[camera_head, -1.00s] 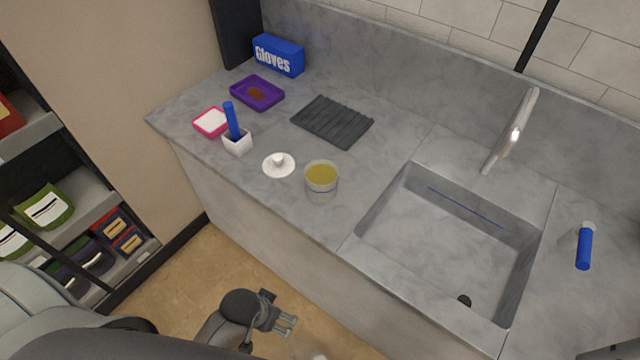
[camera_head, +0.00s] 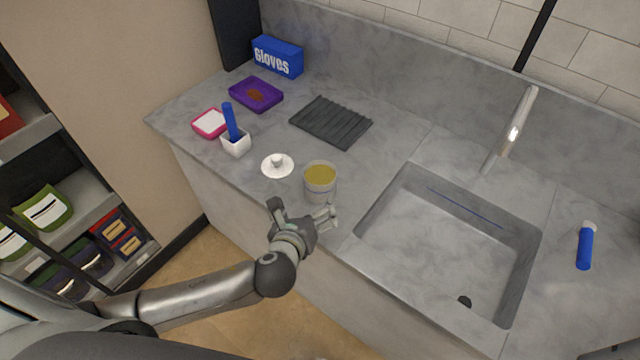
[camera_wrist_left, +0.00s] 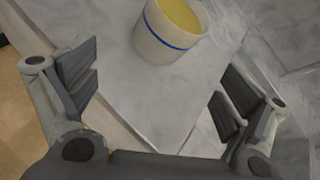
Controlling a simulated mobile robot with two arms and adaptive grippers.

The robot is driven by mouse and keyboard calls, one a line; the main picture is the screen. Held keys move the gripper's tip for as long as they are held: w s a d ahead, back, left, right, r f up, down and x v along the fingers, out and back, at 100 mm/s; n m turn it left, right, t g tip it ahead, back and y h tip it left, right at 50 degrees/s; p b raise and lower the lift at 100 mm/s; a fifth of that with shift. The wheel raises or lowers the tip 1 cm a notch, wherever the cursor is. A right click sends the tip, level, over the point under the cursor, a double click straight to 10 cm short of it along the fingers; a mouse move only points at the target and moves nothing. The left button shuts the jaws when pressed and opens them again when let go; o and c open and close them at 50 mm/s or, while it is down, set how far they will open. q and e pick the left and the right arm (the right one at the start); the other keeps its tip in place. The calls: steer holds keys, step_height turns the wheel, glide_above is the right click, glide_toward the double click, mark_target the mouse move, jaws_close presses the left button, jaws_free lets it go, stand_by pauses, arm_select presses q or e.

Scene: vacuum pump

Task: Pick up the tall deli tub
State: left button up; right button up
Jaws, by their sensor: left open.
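The deli tub (camera_head: 319,188) is a round white tub with a blue line around it and yellow contents. It stands upright on the grey counter, left of the sink. My left gripper (camera_head: 305,212) is at the counter's front edge, just in front of the tub. In the left wrist view the tub (camera_wrist_left: 168,48) is at the top, beyond the open fingers (camera_wrist_left: 160,85), and nothing is between them. The fingers are apart from the tub. My right gripper is not in view.
A white lid-like disc (camera_head: 277,165) lies left of the tub. Behind are a black ridged mat (camera_head: 331,121), a purple tray (camera_head: 256,94) and a white holder (camera_head: 236,146) with a blue handle. The sink (camera_head: 440,240) is to the right.

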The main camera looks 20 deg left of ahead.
mark_target(316, 190)
arm_select(q)
steer(key=m, duration=0.2)
steer(key=w+m, duration=0.1)
steer(key=shift+w+a+r+m+t, duration=0.1)
steer(key=shift+w+m+t, duration=0.1)
steer(key=shift+m+t, duration=0.2)
steer(key=shift+w+m+h, duration=0.3)
steer(key=x, duration=0.5)
steer(key=shift+x, duration=2.75)
steer(key=shift+s+a, duration=0.1)
steer(key=shift+s, duration=0.05)
steer(key=c, duration=1.1)
